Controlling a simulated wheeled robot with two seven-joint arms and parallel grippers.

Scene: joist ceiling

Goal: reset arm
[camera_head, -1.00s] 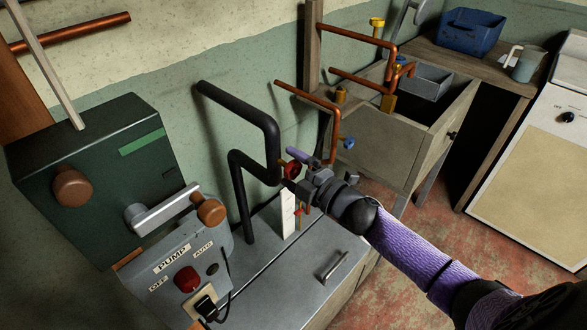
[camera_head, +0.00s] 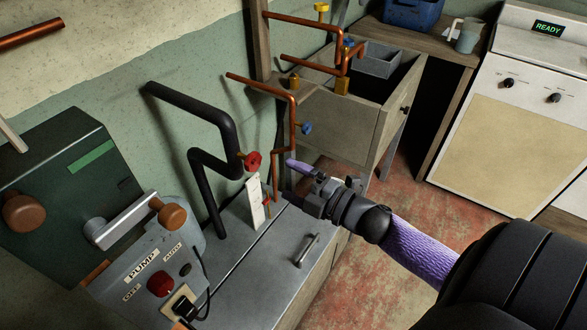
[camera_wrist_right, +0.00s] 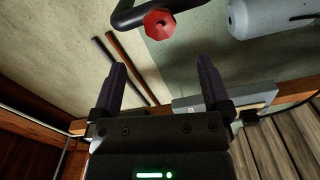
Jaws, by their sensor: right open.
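My right gripper (camera_head: 289,180) is in the middle of the head view, its purple arm coming in from the lower right. Its two dark fingers stand apart and empty in the right wrist view (camera_wrist_right: 161,84). A red valve knob (camera_head: 252,161) on the black bent pipe (camera_head: 189,150) is just left of the fingers and apart from them. The knob shows beyond the fingertips in the right wrist view (camera_wrist_right: 160,23). My left gripper is not in view.
A grey pump box (camera_head: 150,265) and a dark green box (camera_head: 75,185) stand at left. The metal countertop (camera_head: 245,285) lies below my gripper. Copper pipes (camera_head: 290,110) and a wooden sink unit (camera_head: 345,115) are behind. A white cooker (camera_head: 500,130) is at right. Red floor is open between.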

